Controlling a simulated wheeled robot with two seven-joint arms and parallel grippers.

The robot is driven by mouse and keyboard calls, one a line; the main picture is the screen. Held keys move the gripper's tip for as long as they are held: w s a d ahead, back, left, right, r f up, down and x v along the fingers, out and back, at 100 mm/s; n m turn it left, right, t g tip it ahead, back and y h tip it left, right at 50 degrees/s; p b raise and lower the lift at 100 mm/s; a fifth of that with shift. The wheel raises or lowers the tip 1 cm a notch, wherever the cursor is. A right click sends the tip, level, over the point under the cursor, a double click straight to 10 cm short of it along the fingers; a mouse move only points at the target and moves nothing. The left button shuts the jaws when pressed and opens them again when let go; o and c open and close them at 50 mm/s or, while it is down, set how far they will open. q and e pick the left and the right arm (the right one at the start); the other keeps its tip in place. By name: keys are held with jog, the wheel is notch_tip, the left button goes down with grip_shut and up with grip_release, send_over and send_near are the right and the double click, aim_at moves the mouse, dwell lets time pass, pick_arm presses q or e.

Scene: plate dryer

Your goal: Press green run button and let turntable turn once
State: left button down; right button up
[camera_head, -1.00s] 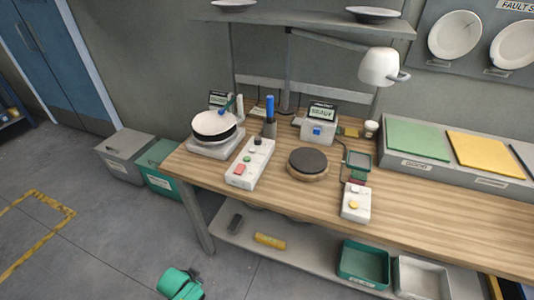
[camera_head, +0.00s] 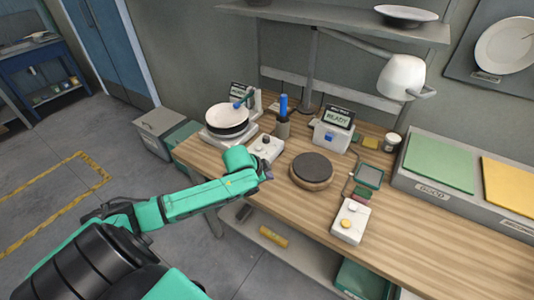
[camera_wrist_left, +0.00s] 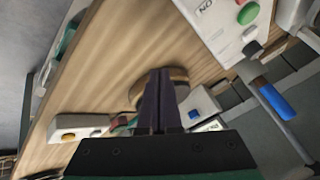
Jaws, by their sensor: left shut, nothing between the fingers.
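The white control box (camera_head: 266,148) stands near the table's left front edge, partly hidden by my left gripper. In the left wrist view the box (camera_wrist_left: 213,22) shows its green button (camera_wrist_left: 248,13) and a black knob (camera_wrist_left: 252,48). A white plate (camera_head: 228,118) lies on a round stand over a grey base (camera_head: 228,139) at the table's left end. My left gripper (camera_head: 266,172) is over the front edge beside the box; its fingers (camera_wrist_left: 160,72) are shut and empty, apart from the button. My right gripper is not in view.
A dark round disc (camera_head: 312,166) on a wooden base stands right of the gripper. Behind are a blue-handled tool (camera_head: 283,105) and a device with a READY display (camera_head: 337,117). A white box with a yellow button (camera_head: 350,222) stands near the front edge.

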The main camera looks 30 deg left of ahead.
pick_arm(q)
jog(key=w+a+r+t+y, duration=0.1)
jog(key=w+a+r, duration=0.2)
jog(key=a, duration=0.3)
jog(key=w+a+r+t, duration=0.1)
jog(key=w+a+r, duration=0.1)
jog(key=a+r, duration=0.4)
jog(key=shift+w+a+r+y, duration=0.25)
jog(key=shift+w+a+y, duration=0.15)
jog(key=shift+a, duration=0.2)
notch_tip(320, 180, down, 8)
jog(key=b, duration=0.8)
jog(key=shift+s+r, duration=0.1)
jog(key=shift+r, duration=0.05)
jog(key=shift+f+b, duration=0.3)
jog(key=shift+f, duration=0.3)
